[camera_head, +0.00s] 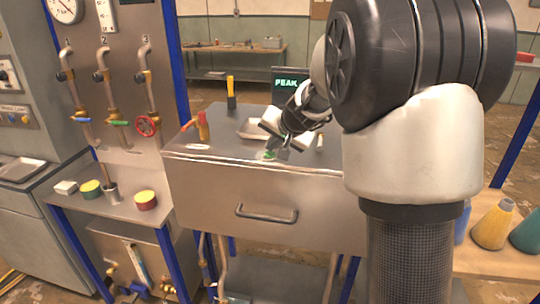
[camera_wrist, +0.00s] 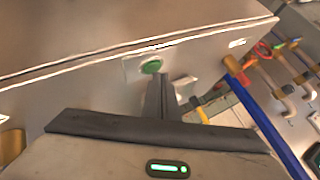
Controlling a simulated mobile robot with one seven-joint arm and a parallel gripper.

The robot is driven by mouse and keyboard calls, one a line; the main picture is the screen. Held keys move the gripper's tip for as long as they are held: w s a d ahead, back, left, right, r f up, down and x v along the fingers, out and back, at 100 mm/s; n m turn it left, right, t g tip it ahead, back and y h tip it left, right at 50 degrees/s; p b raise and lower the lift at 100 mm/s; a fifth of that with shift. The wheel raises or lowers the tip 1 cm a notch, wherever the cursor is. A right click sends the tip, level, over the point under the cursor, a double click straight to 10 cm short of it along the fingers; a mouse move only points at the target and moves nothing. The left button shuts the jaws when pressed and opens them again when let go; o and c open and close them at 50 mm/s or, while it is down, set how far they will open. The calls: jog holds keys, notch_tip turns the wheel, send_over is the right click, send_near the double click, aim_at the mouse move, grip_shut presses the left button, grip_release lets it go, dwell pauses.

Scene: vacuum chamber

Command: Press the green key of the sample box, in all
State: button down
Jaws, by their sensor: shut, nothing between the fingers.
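The green key (camera_head: 269,155) is a small round button on a pale plate, near the front edge of the steel box top (camera_head: 215,143). My gripper (camera_head: 281,147) is shut and empty, pointing down close to the key. In the wrist view its closed fingers (camera_wrist: 160,82) end beside the key. I cannot tell whether they touch it.
A steel drawer handle (camera_head: 267,213) is on the box front. A red-orange bottle (camera_head: 203,127), a yellow-handled tool (camera_head: 231,92) and a white tray (camera_head: 252,129) stand on the top. A panel with pipes and valves (camera_head: 145,85) is at left. A dark PEAK display (camera_head: 288,82) stands behind.

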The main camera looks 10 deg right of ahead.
aim_at(272, 155)
jog(key=shift+f+b, duration=0.45)
jog(key=shift+b, duration=0.1)
dwell(0.8)
jog(key=shift+r, duration=0.1)
jog(key=shift+r+p, duration=0.6)
jog(key=shift+r, duration=0.15)
jog(key=shift+r, duration=0.1)
jog(key=shift+r+p, duration=1.95)
jog(key=shift+r, duration=0.45)
